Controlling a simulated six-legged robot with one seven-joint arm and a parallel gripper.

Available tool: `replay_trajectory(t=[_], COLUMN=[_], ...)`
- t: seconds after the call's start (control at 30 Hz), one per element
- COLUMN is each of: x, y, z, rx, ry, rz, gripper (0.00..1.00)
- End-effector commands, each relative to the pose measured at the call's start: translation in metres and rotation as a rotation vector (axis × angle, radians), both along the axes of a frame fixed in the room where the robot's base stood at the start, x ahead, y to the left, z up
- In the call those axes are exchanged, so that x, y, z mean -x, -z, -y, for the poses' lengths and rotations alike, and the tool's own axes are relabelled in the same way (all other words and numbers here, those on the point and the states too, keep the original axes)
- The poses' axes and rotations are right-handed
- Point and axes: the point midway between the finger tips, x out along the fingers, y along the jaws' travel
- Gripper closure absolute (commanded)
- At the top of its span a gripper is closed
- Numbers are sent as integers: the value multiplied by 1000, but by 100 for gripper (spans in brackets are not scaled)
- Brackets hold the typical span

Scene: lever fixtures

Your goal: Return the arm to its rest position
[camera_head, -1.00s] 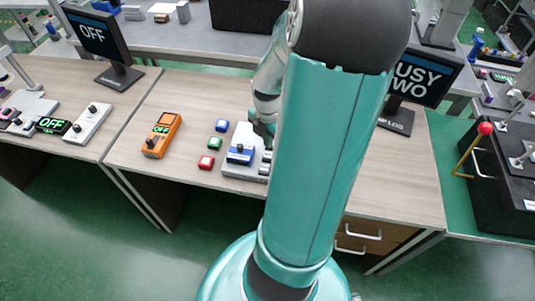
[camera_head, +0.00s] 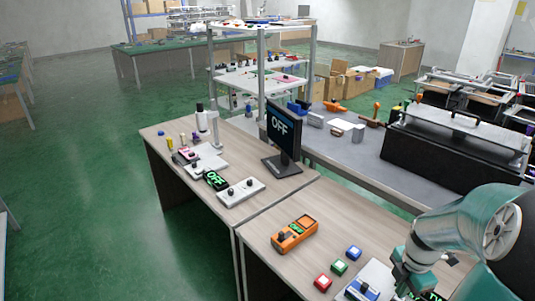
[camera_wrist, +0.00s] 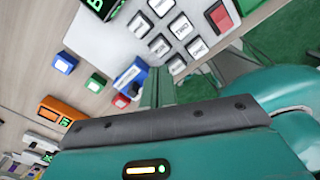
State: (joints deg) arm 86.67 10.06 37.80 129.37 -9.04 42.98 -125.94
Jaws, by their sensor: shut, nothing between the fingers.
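My teal arm reaches in from the lower right of the head view. My gripper (camera_head: 412,278) is at its end, low over the wooden table beside a grey panel with a blue block (camera_head: 361,290). In the wrist view my gripper (camera_wrist: 157,88) has its fingers together with nothing between them. A light panel with several labelled keys (camera_wrist: 178,28) and a red rocker switch (camera_wrist: 220,14) lies beyond the fingers. I cannot tell whether the fingers touch it.
Red (camera_head: 323,282), green (camera_head: 339,267) and blue (camera_head: 354,252) buttons and an orange meter (camera_head: 295,234) lie left of my gripper. A monitor reading OFF (camera_head: 281,135) stands behind. Green floor (camera_head: 90,190) is open at left.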

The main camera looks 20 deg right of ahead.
Motion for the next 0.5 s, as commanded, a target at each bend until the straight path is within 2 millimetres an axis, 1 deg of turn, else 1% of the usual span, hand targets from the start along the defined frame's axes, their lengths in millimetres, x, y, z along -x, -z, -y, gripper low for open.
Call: replay_trajectory(t=[0.13, 0.23, 0.37, 0.5], x=[-4, -13, -29, -44], y=[-4, -13, -34, -58], z=[-5, -19, -46, -81], rx=[12, 39, 94, 147], ry=[19, 76, 209, 371], rz=[-4, -11, -4, 36], gripper=[100, 100, 100, 100])
